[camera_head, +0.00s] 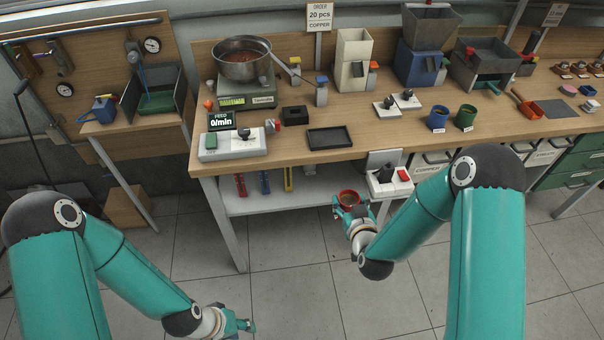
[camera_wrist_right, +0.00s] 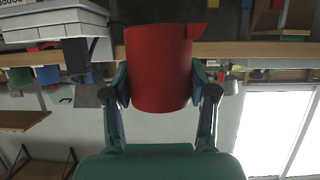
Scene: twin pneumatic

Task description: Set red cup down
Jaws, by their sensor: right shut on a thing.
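The red cup (camera_head: 348,196) is in my right gripper (camera_head: 350,208), in front of the workbench's front edge and apart from it. In the head view its open top faces up and something brown shows inside. In the right wrist view the red cup (camera_wrist_right: 158,68) fills the middle, with the fingers of my right gripper (camera_wrist_right: 163,90) shut on its two sides. My left gripper (camera_head: 243,326) is low at the bottom of the head view, over the floor and away from the bench. Its fingers are too small to tell open from shut.
The workbench (camera_head: 300,163) holds a black tray (camera_head: 330,137), a scale (camera_head: 246,93) with a metal pot (camera_head: 242,58), and blue (camera_head: 438,118) and green (camera_head: 465,117) cups. A switch box (camera_head: 389,181) hangs at the front edge near my right gripper. Bare wood lies right of the tray.

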